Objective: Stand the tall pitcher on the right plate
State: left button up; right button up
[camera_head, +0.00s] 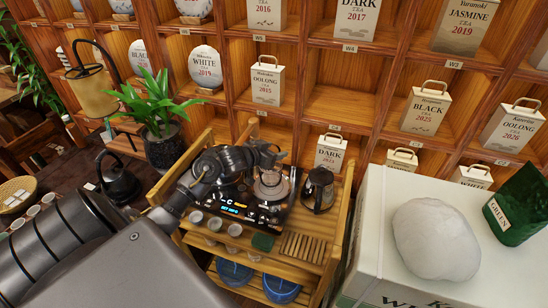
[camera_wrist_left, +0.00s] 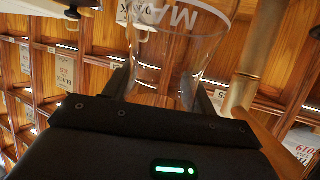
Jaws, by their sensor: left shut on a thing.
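The tall pitcher (camera_head: 271,184) is clear glass and appears upright over the right part of the black double hotplate (camera_head: 236,209). In the left wrist view the pitcher (camera_wrist_left: 178,62) stands between my finger pads, with white lettering near its rim. My left gripper (camera_head: 266,155) is shut on it; the wrist view also shows the gripper (camera_wrist_left: 163,92). The right plate is mostly hidden under the pitcher, and I cannot tell whether the base touches it. My right gripper is not in view.
A small dark glass pot (camera_head: 318,188) stands close right of the hotplate. A white box (camera_head: 383,235) is at right; wooden shelves (camera_head: 340,98) rise behind.

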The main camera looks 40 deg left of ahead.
pick_arm(q)
jog(key=shift+w+a+f, duration=0.1)
jog(key=shift+w+f, duration=0.1)
jog(key=shift+f, duration=1.65)
jog(key=o, duration=1.6)
jog(key=shift+f, duration=0.1)
jog(key=shift+c, duration=0.2)
jog(key=shift+r, duration=0.25)
jog(key=shift+s, duration=0.35)
jog(key=b+v, duration=0.1)
jog(key=v, duration=1)
jog(key=shift+s, duration=0.2)
